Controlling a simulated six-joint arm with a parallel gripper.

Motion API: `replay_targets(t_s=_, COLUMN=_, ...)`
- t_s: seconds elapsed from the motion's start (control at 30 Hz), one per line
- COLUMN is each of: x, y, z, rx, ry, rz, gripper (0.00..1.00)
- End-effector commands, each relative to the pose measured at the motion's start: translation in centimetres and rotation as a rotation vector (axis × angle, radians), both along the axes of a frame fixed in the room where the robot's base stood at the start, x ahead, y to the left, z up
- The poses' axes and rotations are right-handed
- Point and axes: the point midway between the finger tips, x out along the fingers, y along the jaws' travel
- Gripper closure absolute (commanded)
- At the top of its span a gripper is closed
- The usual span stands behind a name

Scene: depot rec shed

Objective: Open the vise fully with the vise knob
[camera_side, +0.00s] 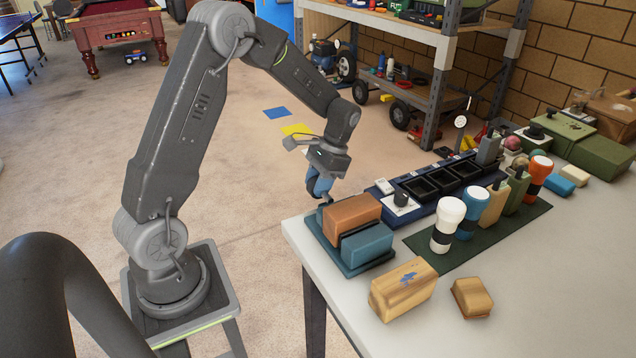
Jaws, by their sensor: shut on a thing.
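The vise (367,246) sits at the near left corner of the white table. It has a teal base and teal blocks, with a brown block (352,216) between them. I cannot tell whether the brown block is a jaw or a held piece. My gripper (322,196) points down at the table's left edge, beside the far left end of the vise. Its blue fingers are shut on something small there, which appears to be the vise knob. The fingers hide most of it, and its turn position cannot be made out.
White, blue and orange-topped cylinders stand on a green mat (424,244). Two wooden blocks (403,289) (472,297) lie in front. The table's right front is clear.

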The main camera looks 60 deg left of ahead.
Motion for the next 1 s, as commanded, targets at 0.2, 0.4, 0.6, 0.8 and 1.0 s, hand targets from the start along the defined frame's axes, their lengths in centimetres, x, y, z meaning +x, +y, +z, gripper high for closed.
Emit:
replay_targets(t_s=0.2, x=0.02, y=0.02, z=0.02, rx=0.001, ry=-0.001, rz=0.000, gripper=0.91)
replay_targets(t_s=0.4, x=0.11, y=0.03, z=0.02, rx=0.001, ry=0.015, rz=0.000, gripper=0.91)
replay_targets(t_s=0.6, x=0.24, y=0.03, z=-0.03, rx=0.000, ry=0.099, rz=-0.001, gripper=0.91)
replay_targets(t_s=0.8, x=0.45, y=0.00, z=-0.13, rx=-0.002, ry=0.246, rz=-0.001, gripper=0.91)
replay_targets(t_s=1.0, x=0.63, y=0.00, z=-0.21, rx=-0.001, ry=0.407, rz=0.000, gripper=0.91)
